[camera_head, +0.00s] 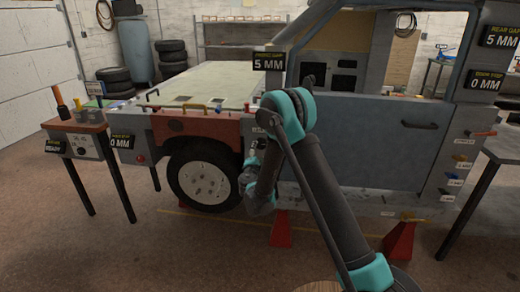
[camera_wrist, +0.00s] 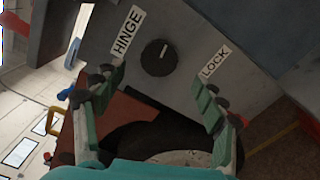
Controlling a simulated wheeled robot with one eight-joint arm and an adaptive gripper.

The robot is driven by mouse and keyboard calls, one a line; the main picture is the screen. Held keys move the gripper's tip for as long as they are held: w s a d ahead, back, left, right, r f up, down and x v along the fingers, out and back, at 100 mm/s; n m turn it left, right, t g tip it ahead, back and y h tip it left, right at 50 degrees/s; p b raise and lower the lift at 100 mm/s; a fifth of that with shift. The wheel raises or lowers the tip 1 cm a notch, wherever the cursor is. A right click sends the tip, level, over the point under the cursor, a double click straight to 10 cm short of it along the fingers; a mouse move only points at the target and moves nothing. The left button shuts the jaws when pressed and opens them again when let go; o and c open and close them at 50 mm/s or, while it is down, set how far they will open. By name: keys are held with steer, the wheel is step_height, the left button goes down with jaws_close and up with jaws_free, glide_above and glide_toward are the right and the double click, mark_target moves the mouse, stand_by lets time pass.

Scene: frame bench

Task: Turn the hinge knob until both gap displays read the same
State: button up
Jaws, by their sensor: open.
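The hinge knob (camera_wrist: 159,57) is a round black dial with a white mark, on a grey panel between the HINGE label (camera_wrist: 128,30) and the LOCK label (camera_wrist: 214,62). My gripper (camera_wrist: 160,80) is open, its two green-padded fingers apart on either side of the knob's line in the wrist view. Nothing is between them, and I cannot tell how far the knob is. In the head view the front gap display (camera_head: 268,63) reads 5 MM and the rear gap display (camera_head: 500,37) also reads 5 MM. My arm hides the knob there.
Another display at right (camera_head: 486,82) reads 0 MM, as does one at left (camera_head: 121,142). The grey door (camera_head: 385,140), wheel (camera_head: 203,180) and red stands (camera_head: 398,242) surround my arm.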

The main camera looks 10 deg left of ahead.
steer(key=shift+s, duration=2.1)
steer(key=s+d+r+m+g+h, duration=0.25)
steer(key=d+m, duration=0.25)
steer(key=d, duration=0.6)
steer(key=s+d+r+m+g+h, duration=0.25)
steer(key=d+m, duration=0.25)
steer(key=d, duration=0.7)
steer(key=s+d+f+m+g+y, duration=0.1)
steer(key=s+d+m+g, duration=0.35)
steer(key=s+d, duration=0.6)
steer(key=s+f+m+g+y, duration=0.2)
steer(key=s+m, duration=0.1)
steer(key=s, duration=0.9)
steer(key=s+f+m+g+y, duration=0.2)
steer(key=s+f+m, duration=0.1)
steer(key=s, duration=0.9)
steer(key=shift+a+m+y, duration=0.3)
steer(key=shift+a+m, duration=0.05)
steer(key=shift+m, duration=0.3)
